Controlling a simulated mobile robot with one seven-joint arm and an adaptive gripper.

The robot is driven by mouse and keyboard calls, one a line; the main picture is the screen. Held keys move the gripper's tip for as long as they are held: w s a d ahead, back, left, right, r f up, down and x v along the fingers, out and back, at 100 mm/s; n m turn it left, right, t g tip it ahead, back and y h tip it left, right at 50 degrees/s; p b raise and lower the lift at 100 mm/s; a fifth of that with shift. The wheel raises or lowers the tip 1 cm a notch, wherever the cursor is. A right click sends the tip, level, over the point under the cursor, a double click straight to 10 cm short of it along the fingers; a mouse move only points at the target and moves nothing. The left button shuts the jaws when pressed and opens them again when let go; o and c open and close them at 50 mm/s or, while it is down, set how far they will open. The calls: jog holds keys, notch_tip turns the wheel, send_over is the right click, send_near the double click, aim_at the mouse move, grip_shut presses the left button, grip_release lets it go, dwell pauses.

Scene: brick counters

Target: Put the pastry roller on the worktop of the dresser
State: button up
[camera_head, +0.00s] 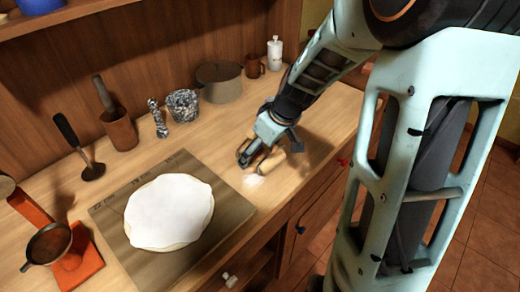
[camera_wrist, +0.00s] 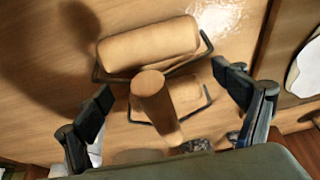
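The pastry roller (camera_wrist: 148,47) shows large in the wrist view. It has a thick wooden barrel, a smaller barrel, a dark wire frame and a wooden handle (camera_wrist: 155,98) that points toward the camera. My gripper (camera_wrist: 163,82) has its two fingers apart, one on each side of the handle, with clear gaps. In the head view my gripper (camera_head: 258,156) is low over the wooden worktop (camera_head: 310,140) of the dresser. The roller (camera_head: 272,163) is partly hidden there by the fingers and seems to lie on the worktop.
A board (camera_head: 232,208) with a round white sheet of dough (camera_head: 168,211) lies left of the roller.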

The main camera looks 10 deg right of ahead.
jog(key=shift+r+p, duration=0.9)
jog(key=shift+p, duration=0.05)
jog(key=v, duration=1.1)
jog(key=shift+s+r, duration=0.1)
jog(key=shift+r, duration=0.2)
jog(key=shift+f, duration=0.1)
